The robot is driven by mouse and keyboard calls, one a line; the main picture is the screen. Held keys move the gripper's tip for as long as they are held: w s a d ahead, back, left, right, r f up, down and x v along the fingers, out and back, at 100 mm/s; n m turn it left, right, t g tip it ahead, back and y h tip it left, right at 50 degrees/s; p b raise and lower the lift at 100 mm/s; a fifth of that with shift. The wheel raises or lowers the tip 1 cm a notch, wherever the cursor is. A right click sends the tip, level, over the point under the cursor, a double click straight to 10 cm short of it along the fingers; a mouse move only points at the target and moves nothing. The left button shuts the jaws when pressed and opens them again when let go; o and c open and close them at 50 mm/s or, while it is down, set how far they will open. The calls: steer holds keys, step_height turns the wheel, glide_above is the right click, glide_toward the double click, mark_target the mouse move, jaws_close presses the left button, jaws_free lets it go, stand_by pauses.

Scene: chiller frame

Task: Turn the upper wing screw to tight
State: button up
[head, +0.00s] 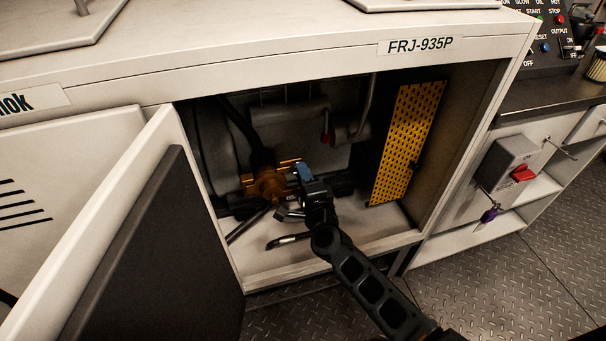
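Inside the open bay of the chiller frame, an orange-brown fitting (268,184) sits low at the left of centre. Thin orange bars stick out from its upper right side; I cannot tell which of them is the upper wing screw. My gripper (302,184) is at the right side of this fitting, very close to it. A small blue patch (304,172) shows at its tip; I cannot tell what it belongs to. The fingers are dark and small here, and I cannot tell whether they touch or hold anything. My gripper hides the fitting's right side.
An open door with a dark inner panel (160,240) stands at the left. A yellow perforated plate (408,140) stands at the bay's right. A grey box with a red switch (522,174) is outside, right.

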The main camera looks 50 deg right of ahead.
steer(key=o, duration=0.4)
steer(key=shift+c, duration=0.2)
steer(key=v, duration=0.7)
steer(key=shift+s+a+p, duration=0.2)
steer(key=shift+s+p, duration=0.1)
steer(key=shift+s, duration=0.05)
steer(key=s+a+r+n+t+y+p, duration=0.1)
steer(key=s+a+r+n+y+p, duration=0.2)
steer(key=s+a+n, duration=0.4)
steer(key=s+a+r+n+y, duration=0.3)
steer(key=s+a+r+n, duration=0.25)
steer(key=s, duration=0.45)
steer(key=s+a+r+n+g+y+p, duration=0.1)
steer(key=s+a+r+n+y, duration=0.3)
steer(key=s+r+n, duration=0.8)
steer(key=shift+s+a+r+p, duration=0.2)
steer(key=shift+a+r+p, duration=0.55)
steer(key=shift+a+p, duration=0.05)
